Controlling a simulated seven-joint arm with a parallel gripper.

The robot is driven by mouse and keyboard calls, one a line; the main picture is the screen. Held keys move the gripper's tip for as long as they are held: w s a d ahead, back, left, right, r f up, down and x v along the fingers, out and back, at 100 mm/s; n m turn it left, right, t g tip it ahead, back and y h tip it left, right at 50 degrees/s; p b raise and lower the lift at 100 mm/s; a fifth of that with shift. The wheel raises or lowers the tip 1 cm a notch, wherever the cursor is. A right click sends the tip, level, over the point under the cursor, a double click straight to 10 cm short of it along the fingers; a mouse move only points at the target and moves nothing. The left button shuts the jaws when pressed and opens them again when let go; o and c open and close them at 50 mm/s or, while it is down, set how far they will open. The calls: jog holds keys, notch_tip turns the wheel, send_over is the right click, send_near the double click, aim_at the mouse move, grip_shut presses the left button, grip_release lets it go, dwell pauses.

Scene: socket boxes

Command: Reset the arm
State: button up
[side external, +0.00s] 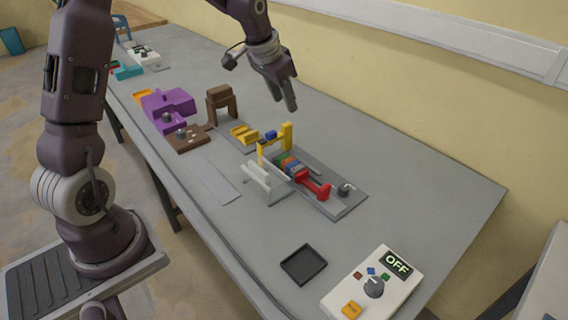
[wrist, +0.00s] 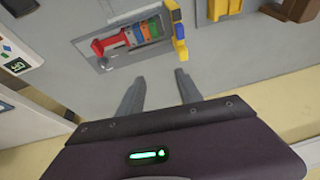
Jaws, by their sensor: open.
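My gripper (side external: 286,98) hangs above the far side of the table, near the wall. In the wrist view its two fingers (wrist: 158,92) are spread apart with nothing between them. Below and nearer the camera is a grey plate (side external: 347,205) with a yellow post frame (side external: 287,136), a row of coloured blocks (side external: 293,166) and a red piece (side external: 314,187). The same row of coloured blocks shows in the wrist view (wrist: 140,32), ahead of the fingertips and apart from them.
A white control box (side external: 372,287) reading OFF stands at the table's near end, beside a black tray (side external: 303,264). Brown (side external: 222,103) and purple (side external: 168,103) fixtures stand left of the plate. The wall is close behind my gripper. The table's right part is clear.

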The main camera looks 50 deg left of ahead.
jog(key=s+d+r, duration=0.8)
jog(key=s+r, duration=0.1)
jog(key=s, duration=0.2)
jog(key=s+d, duration=0.2)
jog(key=s, duration=0.8)
jog(key=s+d+t, duration=0.1)
jog(key=s+d, duration=0.2)
jog(key=s, duration=0.7)
jog(key=shift+d+n+h, duration=0.2)
jog(key=shift+n+h, duration=0.1)
jog(key=shift+r, duration=0.1)
